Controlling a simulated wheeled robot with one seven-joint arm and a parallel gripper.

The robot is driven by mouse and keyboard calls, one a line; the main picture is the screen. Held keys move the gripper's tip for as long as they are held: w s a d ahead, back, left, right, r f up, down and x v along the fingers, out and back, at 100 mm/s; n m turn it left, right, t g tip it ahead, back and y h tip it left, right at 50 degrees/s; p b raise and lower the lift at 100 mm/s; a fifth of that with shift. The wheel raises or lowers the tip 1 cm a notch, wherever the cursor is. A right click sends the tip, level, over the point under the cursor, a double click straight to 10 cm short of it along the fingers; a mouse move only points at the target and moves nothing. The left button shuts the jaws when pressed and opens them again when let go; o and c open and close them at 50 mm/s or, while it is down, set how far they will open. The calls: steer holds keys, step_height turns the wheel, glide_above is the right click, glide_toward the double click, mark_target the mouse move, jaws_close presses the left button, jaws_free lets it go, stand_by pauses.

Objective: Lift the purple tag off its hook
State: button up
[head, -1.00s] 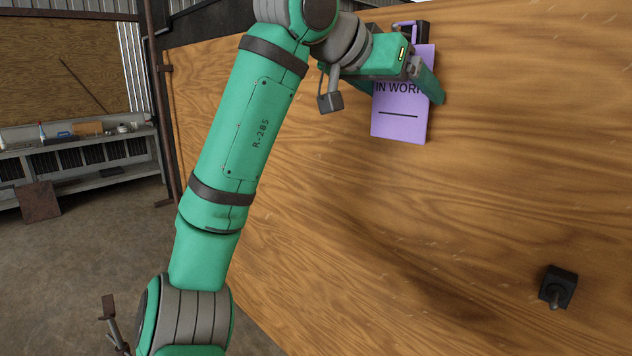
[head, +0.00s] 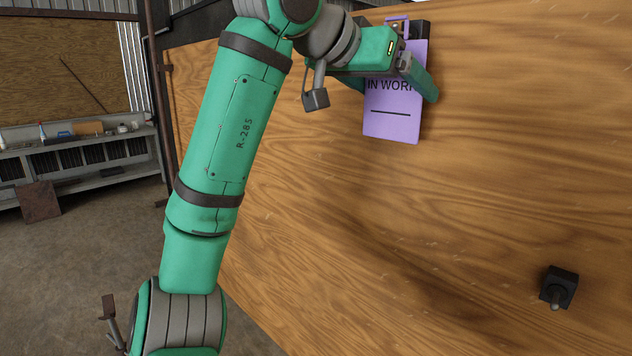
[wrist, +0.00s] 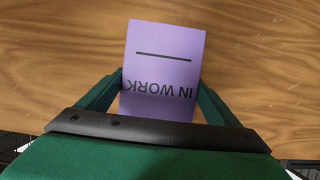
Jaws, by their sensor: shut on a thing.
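The purple tag (head: 392,122) is a flat plate with "IN WORK" and a black line on it, near the top of the plywood panel. My gripper (head: 398,80) is shut on the tag, with a finger at each side edge. The tag's top loop (head: 397,20) shows above my gripper. The tag's dark hook block (head: 422,29) shows just right of the loop; I cannot tell whether the loop is clear of its peg. In the wrist view the tag (wrist: 165,45) appears upside down between the fingers.
The plywood panel (head: 480,170) fills the right side. A second dark hook block with an empty peg (head: 558,287) is at its lower right. A shelf bench (head: 80,155) with small items stands far left. A brown plate (head: 38,201) leans against it.

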steer(key=shift+s+a+r, duration=0.15)
steer(key=shift+s+a, duration=0.25)
steer(key=shift+s, duration=0.3)
steer(key=s+a, duration=0.5)
steer(key=a, duration=0.1)
steer(key=shift+s, duration=0.35)
stand_by(0.4)
